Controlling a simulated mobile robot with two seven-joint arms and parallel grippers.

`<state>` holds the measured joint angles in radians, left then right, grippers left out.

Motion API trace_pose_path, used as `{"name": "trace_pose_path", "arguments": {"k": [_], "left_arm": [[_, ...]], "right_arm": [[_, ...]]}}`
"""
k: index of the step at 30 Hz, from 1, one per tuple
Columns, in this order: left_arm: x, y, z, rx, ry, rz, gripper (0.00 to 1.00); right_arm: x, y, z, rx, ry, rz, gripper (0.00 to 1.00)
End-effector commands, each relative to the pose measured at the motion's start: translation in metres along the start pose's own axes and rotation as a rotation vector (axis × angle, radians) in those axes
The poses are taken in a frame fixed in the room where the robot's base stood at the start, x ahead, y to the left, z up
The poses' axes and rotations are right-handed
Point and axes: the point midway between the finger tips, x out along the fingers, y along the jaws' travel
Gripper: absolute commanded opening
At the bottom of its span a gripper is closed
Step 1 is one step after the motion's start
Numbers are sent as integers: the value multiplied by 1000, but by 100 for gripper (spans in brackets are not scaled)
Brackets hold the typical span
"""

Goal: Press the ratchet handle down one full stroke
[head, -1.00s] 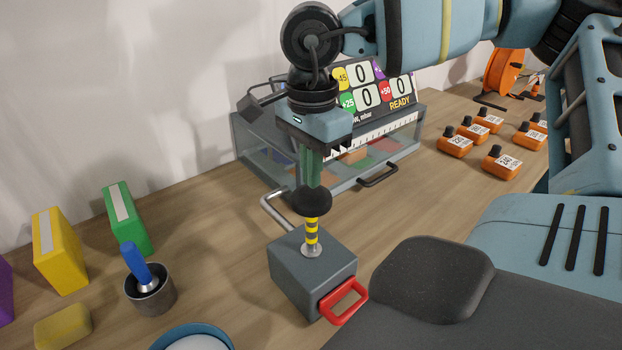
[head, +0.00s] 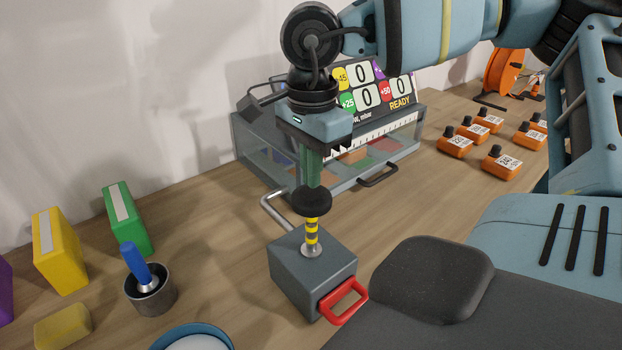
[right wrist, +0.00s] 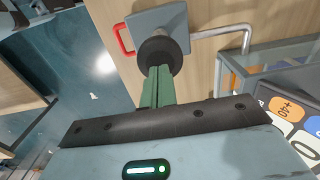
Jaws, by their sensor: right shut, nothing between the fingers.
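The ratchet handle is a round black knob (head: 312,202) on a short yellow-and-black striped shaft (head: 312,232). It stands upright on a grey box (head: 310,275) with a red loop handle (head: 343,301) on its front. My right gripper (head: 313,182) points straight down over the knob, its green fingers shut with nothing between them. The fingertips meet the top of the knob in both views; whether they press on it I cannot tell. The right wrist view also shows the knob (right wrist: 158,58) just past the fingertips (right wrist: 158,72). My left gripper is not in view.
A bent metal rod (head: 275,212) sticks out from the box's back left. A clear-sided case (head: 400,158) with a score display stands behind. A cup with a blue-handled tool (head: 150,292) and coloured blocks are at left, several orange weights (head: 502,162) at right.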

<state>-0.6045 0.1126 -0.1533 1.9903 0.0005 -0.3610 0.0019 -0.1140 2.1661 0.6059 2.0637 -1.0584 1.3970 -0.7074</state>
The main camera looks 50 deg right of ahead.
Motion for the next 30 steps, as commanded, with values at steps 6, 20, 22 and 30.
{"name": "trace_pose_path", "arguments": {"k": [6, 20, 22, 30], "left_arm": [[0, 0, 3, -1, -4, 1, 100], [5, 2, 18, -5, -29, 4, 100], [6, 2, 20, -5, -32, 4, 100], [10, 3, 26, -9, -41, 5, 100]], "right_arm": [[4, 0, 0, 0, 0, 2, 0], [25, 0, 0, 0, -1, 3, 0], [28, 0, 0, 0, -1, 4, 0], [40, 0, 0, 0, 0, 5, 0]]}}
